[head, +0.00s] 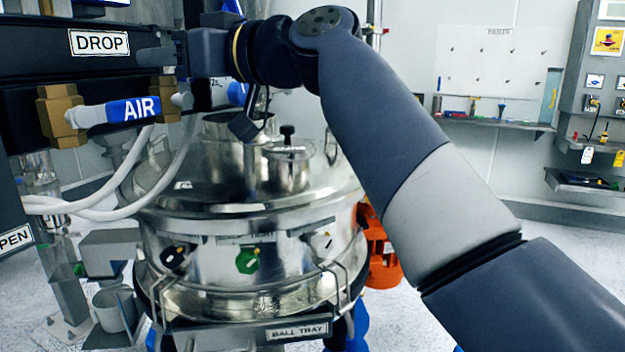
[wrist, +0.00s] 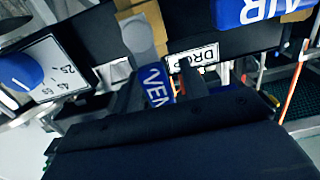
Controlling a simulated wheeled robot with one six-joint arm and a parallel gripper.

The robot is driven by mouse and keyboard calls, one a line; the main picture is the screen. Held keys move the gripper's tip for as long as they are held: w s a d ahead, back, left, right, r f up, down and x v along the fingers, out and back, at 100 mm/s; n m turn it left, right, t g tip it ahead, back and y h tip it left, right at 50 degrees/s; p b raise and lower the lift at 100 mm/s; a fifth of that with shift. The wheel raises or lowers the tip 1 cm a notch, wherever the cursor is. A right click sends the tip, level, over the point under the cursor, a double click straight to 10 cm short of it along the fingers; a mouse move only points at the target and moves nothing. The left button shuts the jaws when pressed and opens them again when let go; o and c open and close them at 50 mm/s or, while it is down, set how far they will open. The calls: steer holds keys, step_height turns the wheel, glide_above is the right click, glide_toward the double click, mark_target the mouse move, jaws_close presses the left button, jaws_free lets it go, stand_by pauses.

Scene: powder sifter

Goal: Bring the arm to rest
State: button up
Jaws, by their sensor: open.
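My arm reaches in from the lower right of the head view and bends at the top. My gripper (head: 158,48) is at the upper left, beside the DROP label (head: 99,42) and above the blue AIR handle (head: 134,110). In the wrist view my gripper (wrist: 158,92) is open. A blue handle lettered "VEN" (wrist: 157,84) shows between its fingers; I cannot tell whether they touch it. The DROP label (wrist: 192,60) and AIR handle (wrist: 262,10) lie just beyond it.
The steel sifter (head: 260,235) with a BALL TRAY label stands below my arm. White hoses (head: 95,212) run from the AIR handle. A blue dial knob (wrist: 18,72) is at the left of the wrist view. A wall shelf (head: 490,122) is at the back right.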

steer(key=b+v, duration=0.1)
steer(key=v, duration=0.9)
steer(key=p+x, duration=0.1)
steer(key=x, duration=0.9)
steer(key=shift+a, duration=0.15)
steer(key=shift+w+r+m+p, duration=0.2)
steer(key=shift+m+p, duration=0.1)
steer(key=shift+p, duration=0.2)
steer(key=shift+w+d+f+m+p, duration=0.2)
steer(key=shift+d+f+m+p, duration=0.15)
steer(key=shift+m, duration=0.35)
steer(key=shift+r, duration=0.1)
